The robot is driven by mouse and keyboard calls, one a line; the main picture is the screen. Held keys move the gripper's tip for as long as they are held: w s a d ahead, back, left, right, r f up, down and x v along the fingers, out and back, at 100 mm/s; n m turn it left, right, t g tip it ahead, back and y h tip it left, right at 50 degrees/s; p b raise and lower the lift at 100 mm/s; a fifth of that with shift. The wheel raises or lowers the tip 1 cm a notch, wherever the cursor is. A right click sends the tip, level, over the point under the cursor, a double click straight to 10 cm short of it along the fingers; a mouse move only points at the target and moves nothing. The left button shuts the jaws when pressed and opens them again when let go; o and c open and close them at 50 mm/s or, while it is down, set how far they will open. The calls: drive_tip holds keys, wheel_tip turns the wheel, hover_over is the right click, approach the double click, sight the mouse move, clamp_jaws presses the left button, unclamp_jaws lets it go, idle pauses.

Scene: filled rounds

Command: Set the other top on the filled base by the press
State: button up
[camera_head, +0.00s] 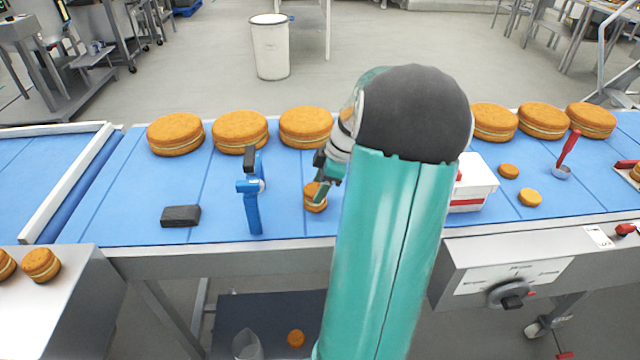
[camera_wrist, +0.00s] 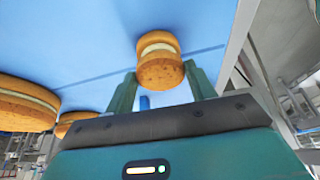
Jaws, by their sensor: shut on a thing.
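My gripper (camera_head: 321,184) is low over the blue belt, and its two fingers stand on either side of a small round top (camera_wrist: 160,73). The top is orange-brown, and my gripper is shut on it. A pale filling layer and a filled base (camera_wrist: 157,38) show directly against it; the stack also shows in the head view (camera_head: 315,199). I cannot tell whether the top rests fully on the filling. The blue press (camera_head: 252,195) with a dark head stands upright just left of the stack. Two small loose rounds (camera_head: 508,171) (camera_head: 530,197) lie right of my arm.
Large filled rounds (camera_head: 240,131) line the belt's far side. A dark block (camera_head: 181,216) lies left of the press. One round (camera_head: 296,338) lies below the belt. My arm hides the middle.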

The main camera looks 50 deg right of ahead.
drive_tip(key=shift+f, duration=0.45)
idle(0.4)
drive_tip(key=o, duration=1.2)
drive_tip(key=shift+r, duration=3.5)
